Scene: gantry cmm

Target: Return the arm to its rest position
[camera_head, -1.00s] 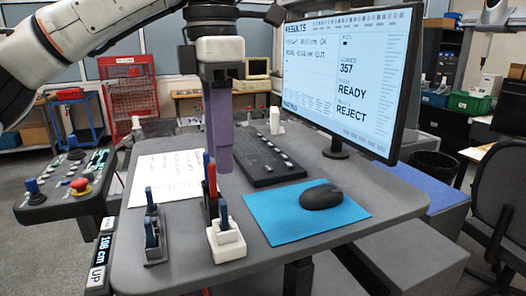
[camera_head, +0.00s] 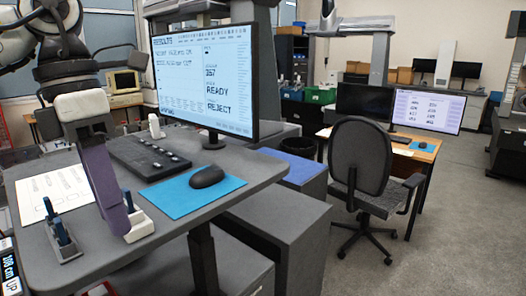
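My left arm comes in at the upper left, and my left gripper (camera_head: 115,220) hangs over the left part of the grey desk (camera_head: 250,172). Its long purple fingers point down, slightly tilted, and overlap in this view, so the gap between them cannot be seen. The fingertips appear in front of or close beside a small white holder (camera_head: 140,228) with a blue piece (camera_head: 128,201) standing in it. Part of the area behind the fingers is hidden. My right gripper is not in view.
A dark holder with blue pieces (camera_head: 63,240) stands left of the fingers. A printed sheet (camera_head: 52,193), keyboard (camera_head: 147,156), blue mat (camera_head: 181,199), mouse (camera_head: 207,177) and large monitor (camera_head: 205,80) are on the desk. An office chair (camera_head: 360,160) stands right; open floor lies beyond.

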